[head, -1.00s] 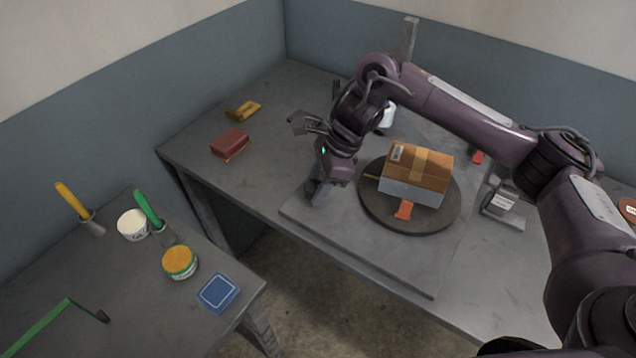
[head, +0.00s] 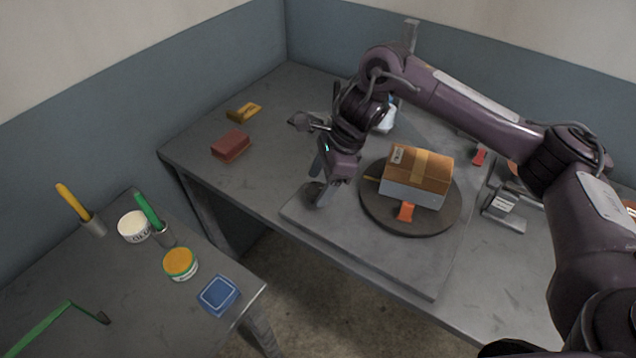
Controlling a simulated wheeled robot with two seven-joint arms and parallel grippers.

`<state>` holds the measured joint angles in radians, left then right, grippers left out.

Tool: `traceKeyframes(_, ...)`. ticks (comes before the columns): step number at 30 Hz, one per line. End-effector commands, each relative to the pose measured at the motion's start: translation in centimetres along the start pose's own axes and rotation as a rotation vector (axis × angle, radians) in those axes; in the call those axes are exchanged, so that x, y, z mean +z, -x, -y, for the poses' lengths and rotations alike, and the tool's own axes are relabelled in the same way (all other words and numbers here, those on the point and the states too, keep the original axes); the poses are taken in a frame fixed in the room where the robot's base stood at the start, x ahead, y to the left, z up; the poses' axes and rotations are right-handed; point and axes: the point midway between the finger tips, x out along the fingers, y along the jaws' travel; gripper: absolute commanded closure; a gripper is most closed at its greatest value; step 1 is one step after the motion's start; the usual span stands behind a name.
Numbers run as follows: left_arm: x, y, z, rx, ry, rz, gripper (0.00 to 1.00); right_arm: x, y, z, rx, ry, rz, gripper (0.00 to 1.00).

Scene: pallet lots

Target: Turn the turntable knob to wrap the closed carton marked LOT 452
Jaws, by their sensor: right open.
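The closed carton (head: 417,177) is brown on top with a tan tape strip and a small white label too small to read. Its lower sides look pale grey. It sits on the round dark turntable (head: 440,222), which stands on a grey base plate (head: 370,255). An orange tab (head: 406,212) shows at the carton's front. The turntable knob (head: 312,194) is a dark round piece at the plate's left corner. My right gripper (head: 323,178) is open, pointing down just above and beside the knob; I cannot tell whether it touches. My left gripper is not in view.
A red-brown block (head: 230,145) and a yellow item (head: 244,112) lie on the table's left. A grey dispenser (head: 503,203) stands right of the turntable. A nearer table holds tubs (head: 180,262), handled tools (head: 150,211) and a blue square box (head: 218,294). A floor gap separates the tables.

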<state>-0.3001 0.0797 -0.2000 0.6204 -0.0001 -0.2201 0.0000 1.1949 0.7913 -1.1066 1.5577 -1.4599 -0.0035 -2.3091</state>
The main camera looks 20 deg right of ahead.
Motion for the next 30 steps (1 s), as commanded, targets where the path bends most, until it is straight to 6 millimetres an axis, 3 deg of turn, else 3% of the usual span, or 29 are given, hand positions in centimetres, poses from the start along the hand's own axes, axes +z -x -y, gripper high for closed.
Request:
traceKeyframes(6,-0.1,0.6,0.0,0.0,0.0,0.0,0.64,0.0,4.1,0.1,-0.006,0.0,-0.001,0.35)
traceKeyframes(12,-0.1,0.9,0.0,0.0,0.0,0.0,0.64,0.0,6.1,0.1,-0.003,0.0,0.0,0.35)
traceKeyframes(30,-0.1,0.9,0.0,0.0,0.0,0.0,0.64,0.0,6.4,0.0,0.0,-0.001,0.001,0.35)
